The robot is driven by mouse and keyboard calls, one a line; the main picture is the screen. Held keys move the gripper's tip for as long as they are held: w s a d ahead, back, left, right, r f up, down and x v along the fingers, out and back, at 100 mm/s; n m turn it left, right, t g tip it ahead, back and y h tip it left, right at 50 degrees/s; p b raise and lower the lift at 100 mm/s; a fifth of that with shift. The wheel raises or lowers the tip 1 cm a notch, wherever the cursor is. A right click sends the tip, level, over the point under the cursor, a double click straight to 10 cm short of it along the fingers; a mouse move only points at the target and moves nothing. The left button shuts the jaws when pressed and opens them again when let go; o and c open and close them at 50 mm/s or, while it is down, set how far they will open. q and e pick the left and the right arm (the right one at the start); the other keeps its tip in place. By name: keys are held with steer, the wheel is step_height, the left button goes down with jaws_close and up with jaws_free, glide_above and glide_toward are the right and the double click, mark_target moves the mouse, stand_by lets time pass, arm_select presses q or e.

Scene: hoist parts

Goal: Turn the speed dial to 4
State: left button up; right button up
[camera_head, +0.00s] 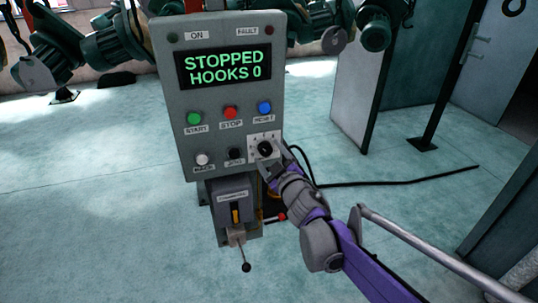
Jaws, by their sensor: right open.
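The speed dial (265,149) is a black round knob on a small white plate at the lower right of the grey control panel (185,95). The marks around it are too small to read. My right gripper (271,162) is at the dial's lower edge, its arm coming in from the lower right. Its jaws are open. I cannot tell whether a finger touches the knob. The panel's display (223,66) reads "STOPPED HOOKS 0" in green. My left gripper is not in view.
Green (194,119), red (231,113) and blue (264,108) buttons sit above the dial, with a white button (203,159) and a black one (235,155) to its left. A lever box (232,205) hangs below. A black cable (400,181) runs right across the floor.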

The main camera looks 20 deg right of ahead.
steer(key=s+d, duration=0.1)
steer(key=s, duration=0.9)
steer(key=shift+r+b, duration=0.3)
steer(key=shift+b, duration=0.15)
